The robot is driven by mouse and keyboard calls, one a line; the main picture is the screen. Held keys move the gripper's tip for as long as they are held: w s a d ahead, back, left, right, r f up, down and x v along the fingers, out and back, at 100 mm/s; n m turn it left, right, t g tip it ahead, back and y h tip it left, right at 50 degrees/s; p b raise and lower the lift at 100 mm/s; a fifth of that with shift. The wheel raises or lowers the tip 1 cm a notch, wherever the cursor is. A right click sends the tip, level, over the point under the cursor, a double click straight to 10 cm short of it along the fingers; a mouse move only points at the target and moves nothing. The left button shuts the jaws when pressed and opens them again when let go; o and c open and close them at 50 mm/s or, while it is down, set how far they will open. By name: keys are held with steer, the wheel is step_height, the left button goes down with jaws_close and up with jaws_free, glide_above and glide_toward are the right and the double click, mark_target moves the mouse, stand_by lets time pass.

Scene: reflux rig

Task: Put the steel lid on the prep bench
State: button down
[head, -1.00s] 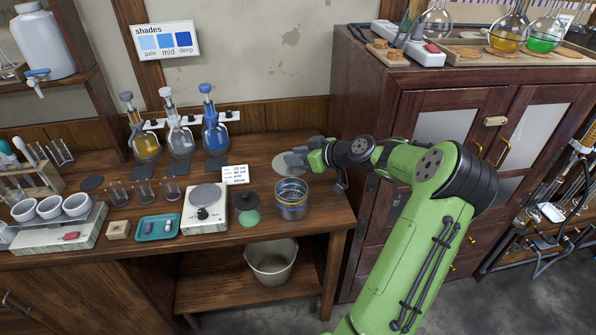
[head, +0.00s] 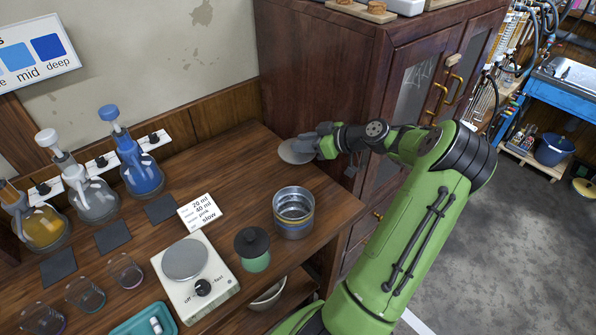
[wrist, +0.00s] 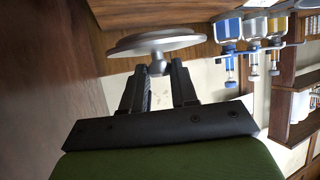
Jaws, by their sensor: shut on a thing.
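The steel lid (head: 297,151) is a round grey disc near the back right of the wooden bench (head: 335,203), beside the cabinet. My gripper (head: 320,147) is at its right edge in the head view. In the wrist view, my gripper (wrist: 157,76) is shut on the small knob of the steel lid (wrist: 160,45). The lid's disc lies just beyond the fingertips, close to the wooden surface. I cannot tell whether it touches the bench. No label shows which surface is the prep bench.
An open steel pot (head: 294,213) stands nearest the lid. A dark-topped green jar (head: 253,249), a stirrer plate (head: 195,275) and a written card (head: 199,211) are further left. A dark wood cabinet (head: 325,75) rises on the right. A blue workbench (head: 570,92) is far right.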

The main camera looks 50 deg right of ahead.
step_height(320, 180, down, 9)
steer(key=shift+f+b, duration=0.1)
steer(key=shift+b, duration=0.65)
steer(key=shift+f, duration=0.15)
steer(key=c, duration=0.9)
jaws_free()
steer(key=shift+o, duration=0.2)
steer(key=shift+s, duration=0.1)
steer(key=shift+r, duration=0.25)
steer(key=p+v, duration=0.1)
steer(key=v, duration=1.1)
